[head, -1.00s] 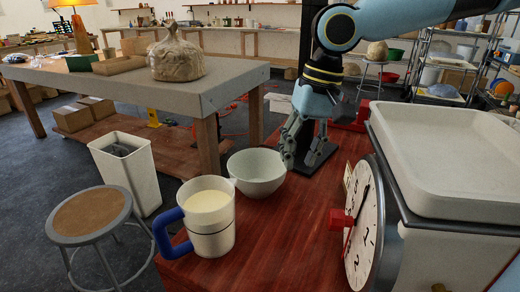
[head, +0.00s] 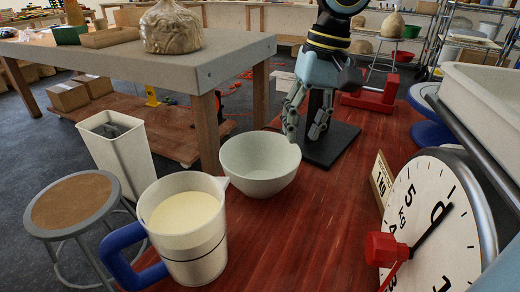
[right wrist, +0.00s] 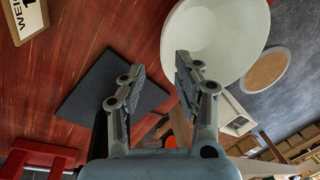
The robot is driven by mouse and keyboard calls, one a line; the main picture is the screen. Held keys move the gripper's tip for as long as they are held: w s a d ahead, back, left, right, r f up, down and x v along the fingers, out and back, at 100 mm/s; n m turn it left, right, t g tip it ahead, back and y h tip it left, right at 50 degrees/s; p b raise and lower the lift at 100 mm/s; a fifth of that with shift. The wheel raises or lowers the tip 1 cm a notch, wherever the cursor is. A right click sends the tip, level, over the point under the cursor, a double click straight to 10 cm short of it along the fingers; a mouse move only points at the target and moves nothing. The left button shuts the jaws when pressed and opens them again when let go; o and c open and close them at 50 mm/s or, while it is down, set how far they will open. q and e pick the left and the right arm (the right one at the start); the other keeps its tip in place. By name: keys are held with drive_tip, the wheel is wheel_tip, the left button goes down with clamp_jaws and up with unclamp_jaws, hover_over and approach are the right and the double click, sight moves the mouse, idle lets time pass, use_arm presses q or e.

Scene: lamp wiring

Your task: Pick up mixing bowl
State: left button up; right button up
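The white mixing bowl (head: 258,180) stands upright on the red wooden table, right of and behind the jug. It also shows at the top of the right wrist view (right wrist: 220,35). My right gripper (head: 306,138) is open and empty, pointing down at the bowl's right rim. In the head view its left finger overlaps that rim; I cannot tell whether they touch. In the right wrist view the fingers (right wrist: 160,70) are spread, one overlapping the bowl's edge and the other over the dark plate. My left gripper is not in view.
A white jug (head: 190,245) with a blue handle and pale contents stands near the table's left edge. A dial scale (head: 425,225) stands at right, beside a small sign (head: 381,178). A dark base plate (head: 335,145) lies behind the gripper. Red tabletop between bowl and scale is clear.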

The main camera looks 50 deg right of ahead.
sight(297, 151)
drive_tip(key=f+b, duration=0.1)
drive_tip(key=a+f+b, duration=0.1)
drive_tip(key=f+b, duration=0.2)
drive_tip(key=shift+s+a+f, duration=0.1)
drive_tip(key=shift+a+f, duration=0.15)
drive_tip(key=shift+a, duration=0.1)
drive_tip(key=shift+a+f+b, duration=0.1)
drive_tip(key=shift+f+b, duration=0.25)
drive_tip(key=shift+b, duration=0.15)
drive_tip(key=shift+r, duration=0.1)
drive_tip(key=shift+c, duration=0.4)
clamp_jaws()
